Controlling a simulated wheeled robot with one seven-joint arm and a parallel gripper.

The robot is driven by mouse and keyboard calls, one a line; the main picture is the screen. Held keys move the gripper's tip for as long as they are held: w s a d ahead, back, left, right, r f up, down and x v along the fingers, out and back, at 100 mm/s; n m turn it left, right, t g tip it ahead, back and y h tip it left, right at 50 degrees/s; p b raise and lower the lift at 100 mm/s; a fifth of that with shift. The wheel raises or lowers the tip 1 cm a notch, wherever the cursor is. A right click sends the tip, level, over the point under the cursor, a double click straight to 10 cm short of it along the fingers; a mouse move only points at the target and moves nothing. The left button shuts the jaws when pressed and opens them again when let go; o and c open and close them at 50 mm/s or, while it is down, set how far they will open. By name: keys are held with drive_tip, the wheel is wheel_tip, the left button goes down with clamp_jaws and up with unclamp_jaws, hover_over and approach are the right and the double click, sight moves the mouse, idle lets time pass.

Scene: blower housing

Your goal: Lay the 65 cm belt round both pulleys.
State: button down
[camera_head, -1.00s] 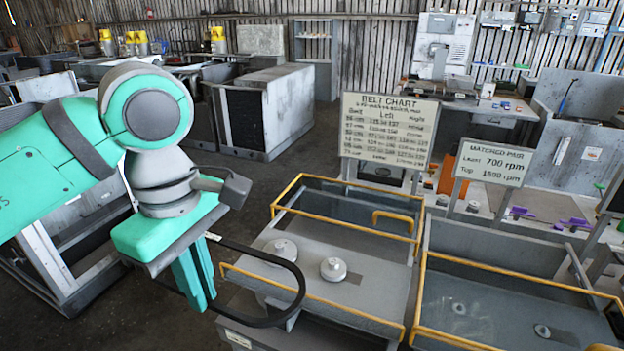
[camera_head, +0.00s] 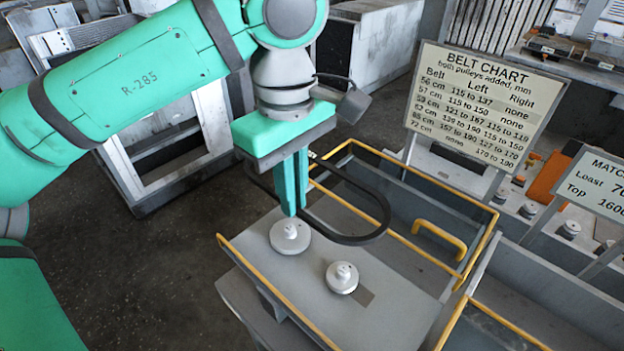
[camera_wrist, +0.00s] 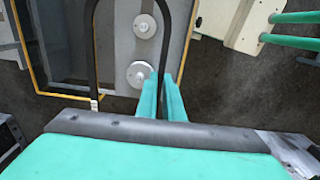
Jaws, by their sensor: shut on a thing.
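My gripper (camera_head: 291,186) is shut on the black belt (camera_head: 372,236), which hangs out to the right as a long loop. The belt is above the grey housing plate, over its back part, and is apart from the pulleys. One pulley (camera_head: 290,236) sits just below my fingertips, and the other pulley (camera_head: 342,277) is to the right and nearer the camera. In the wrist view the belt (camera_wrist: 92,55) makes a U, and the pulleys (camera_wrist: 139,74) and (camera_wrist: 145,26) show between its two runs. My fingers (camera_wrist: 162,97) hold its right run. A light tag is on the belt's left run.
A yellow rail (camera_head: 400,255) edges the housing, with a raised yellow handle (camera_head: 440,240) at its right. A belt chart sign (camera_head: 485,100) stands behind. A second housing (camera_head: 530,310) with its own yellow rail and sign is at right. Floor at left is open.

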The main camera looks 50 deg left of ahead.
hover_over(299, 277)
wheel_tip(299, 277, down, 8)
drive_tip(key=shift+a+f, duration=0.15)
drive_tip(key=shift+f, duration=4.75)
drive_tip(key=shift+d+f, duration=0.2)
drive_tip(key=shift+f, duration=0.95)
drive_tip(key=c, duration=1.8)
unclamp_jaws()
